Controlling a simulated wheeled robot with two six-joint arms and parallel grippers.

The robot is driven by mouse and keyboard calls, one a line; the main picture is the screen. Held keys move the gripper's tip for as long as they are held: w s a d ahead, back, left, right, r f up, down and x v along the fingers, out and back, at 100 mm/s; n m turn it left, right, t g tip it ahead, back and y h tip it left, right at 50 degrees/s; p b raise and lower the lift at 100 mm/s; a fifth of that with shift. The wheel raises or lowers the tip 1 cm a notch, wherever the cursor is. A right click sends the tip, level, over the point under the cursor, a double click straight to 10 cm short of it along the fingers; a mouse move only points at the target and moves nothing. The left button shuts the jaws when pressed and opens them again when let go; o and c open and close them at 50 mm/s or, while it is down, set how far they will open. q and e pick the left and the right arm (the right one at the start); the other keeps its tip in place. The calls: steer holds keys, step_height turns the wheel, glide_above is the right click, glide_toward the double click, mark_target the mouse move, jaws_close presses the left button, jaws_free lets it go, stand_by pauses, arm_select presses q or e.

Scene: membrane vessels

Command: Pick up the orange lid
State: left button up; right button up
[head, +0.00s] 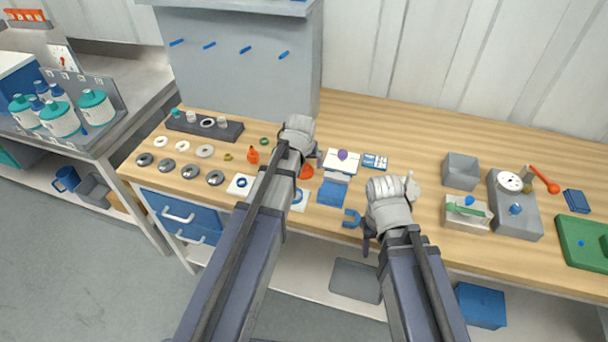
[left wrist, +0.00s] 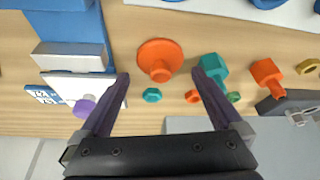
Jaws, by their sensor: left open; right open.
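The orange lid (left wrist: 160,60) is a round disc with a raised knob. In the left wrist view it lies on the wooden bench, between and just beyond my left fingertips (left wrist: 161,77). The jaws are open and empty, and no contact shows. In the head view the lid (head: 306,172) is partly covered by my left gripper (head: 299,138), whose fingers are mostly hidden. My right gripper (head: 388,204) is over the front part of the bench, to the right of the lid. It is open, and I see nothing held in it; its fingertips are hard to make out.
A purple knob (left wrist: 84,108) on a white block stands beside the lid. A teal nut (left wrist: 152,95), a teal hex piece (left wrist: 213,66) and an orange bolt (left wrist: 267,76) lie close by.

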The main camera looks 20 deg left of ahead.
mark_target(304, 165)
arm_select(q)
steer(key=b+x, duration=0.2)
steer(key=x, duration=0.1)
steer(key=shift+f, duration=0.15)
arm_select(e)
step_height(304, 165, down, 3)
arm_select(q)
steer(key=c, duration=1.2)
steer(key=shift+o, duration=0.2)
step_height(304, 165, up, 10)
steer(key=p, duration=1)
arm_select(e)
step_height(304, 165, up, 10)
